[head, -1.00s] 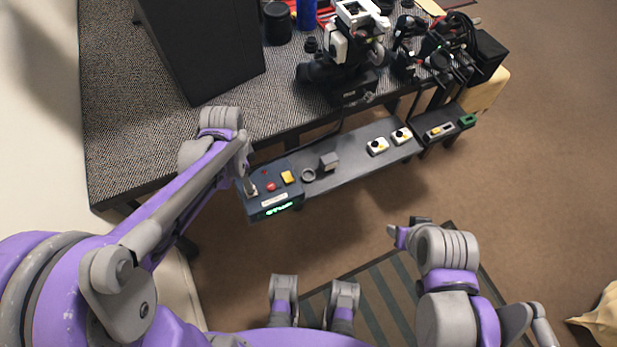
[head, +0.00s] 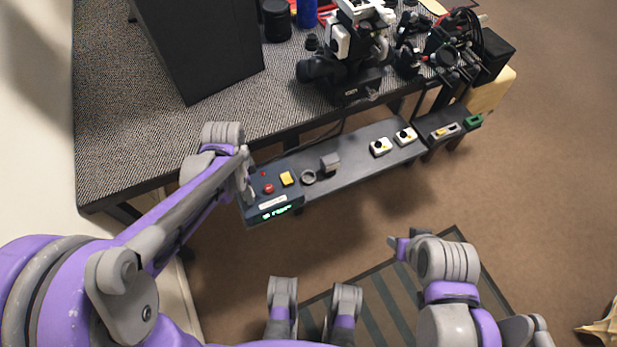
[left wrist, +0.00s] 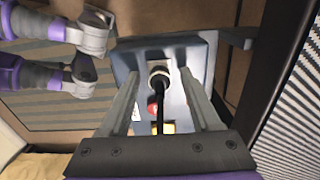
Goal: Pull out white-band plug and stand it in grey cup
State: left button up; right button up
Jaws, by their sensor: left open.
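The dark control box (head: 272,212) stands at the left end of the low shelf. In the left wrist view, a plug (left wrist: 159,76) with a light collar and a black cable sits upright in the box's panel (left wrist: 185,55). My left gripper (left wrist: 160,77) is open, with one finger on each side of the plug and a gap visible on both sides. In the head view my left gripper (head: 247,183) covers the plug. The small grey cup (head: 308,177) stands right of the box, its mouth up. My right gripper (head: 397,243) is over the floor; its fingers cannot be made out.
The box carries a red button (head: 268,188) and a yellow block (head: 287,178). A grey block (head: 330,163) stands just right of the cup. White modules (head: 381,147) sit farther right on the shelf. The patterned table (head: 130,130) with a black panel rises behind.

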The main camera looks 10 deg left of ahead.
dwell(0.6)
pick_arm(q)
grip_shut()
dwell(1.2)
jog(key=shift+r, duration=0.15)
jog(key=shift+r+p, duration=2.3)
jog(key=shift+r, duration=0.6)
